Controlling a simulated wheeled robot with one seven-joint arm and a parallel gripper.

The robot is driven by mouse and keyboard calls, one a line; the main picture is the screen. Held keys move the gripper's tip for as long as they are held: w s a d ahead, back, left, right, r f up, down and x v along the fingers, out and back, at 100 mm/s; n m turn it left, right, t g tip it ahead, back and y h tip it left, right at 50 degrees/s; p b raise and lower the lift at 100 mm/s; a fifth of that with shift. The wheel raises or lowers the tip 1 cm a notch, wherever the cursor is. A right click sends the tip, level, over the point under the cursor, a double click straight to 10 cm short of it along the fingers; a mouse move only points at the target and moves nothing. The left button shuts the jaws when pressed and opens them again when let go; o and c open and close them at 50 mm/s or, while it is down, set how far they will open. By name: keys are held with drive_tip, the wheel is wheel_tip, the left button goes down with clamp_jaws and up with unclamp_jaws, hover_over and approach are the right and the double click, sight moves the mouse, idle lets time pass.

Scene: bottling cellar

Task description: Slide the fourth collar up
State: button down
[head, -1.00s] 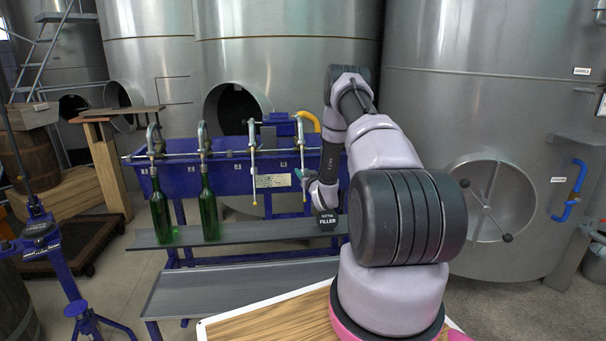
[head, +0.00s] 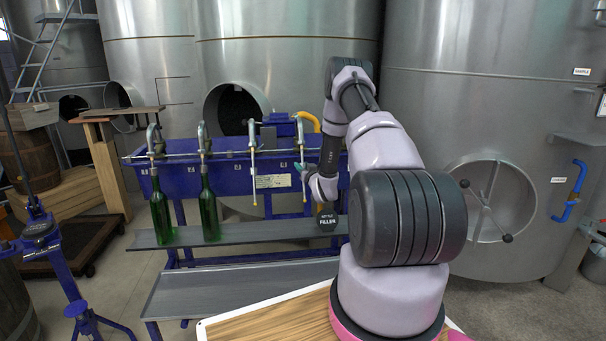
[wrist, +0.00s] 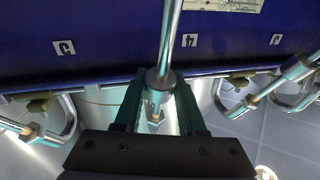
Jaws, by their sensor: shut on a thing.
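The fourth spout (head: 301,147), a thin metal tube, hangs from the blue filler (head: 272,180). In the wrist view the tube (wrist: 169,40) runs down between my fingers, below a small label that looks like an upside-down 4 (wrist: 190,41). The collar (wrist: 159,82), a short metal sleeve around the tube, sits between the teal fingers. My gripper (wrist: 160,98) is shut on this collar, one finger at each side. In the head view my gripper (head: 301,171) is at the fourth spout, and the collar is too small to make out.
Two green bottles (head: 161,215) (head: 209,212) stand under the first two spouts on the grey shelf (head: 262,232). A lower tray (head: 235,285) lies in front. Neighbouring spouts (wrist: 40,125) (wrist: 275,88) flank my gripper. Large steel tanks stand behind and right.

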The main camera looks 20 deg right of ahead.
sight(302, 150)
drive_tip(key=r, duration=0.2)
drive_tip(key=w+r, duration=0.2)
drive_tip(key=r, duration=0.1)
drive_tip(key=shift+w+d+r, duration=0.25)
drive_tip(key=shift+d+r, duration=0.05)
drive_tip(key=shift+d, duration=0.1)
drive_tip(key=shift+c, duration=2.4)
unclamp_jaws()
drive_tip(key=shift+s+f, duration=0.1)
drive_tip(key=shift+s, duration=0.15)
drive_tip(key=s, duration=1)
drive_tip(key=shift+s+a, duration=0.2)
drive_tip(key=shift+a, duration=0.25)
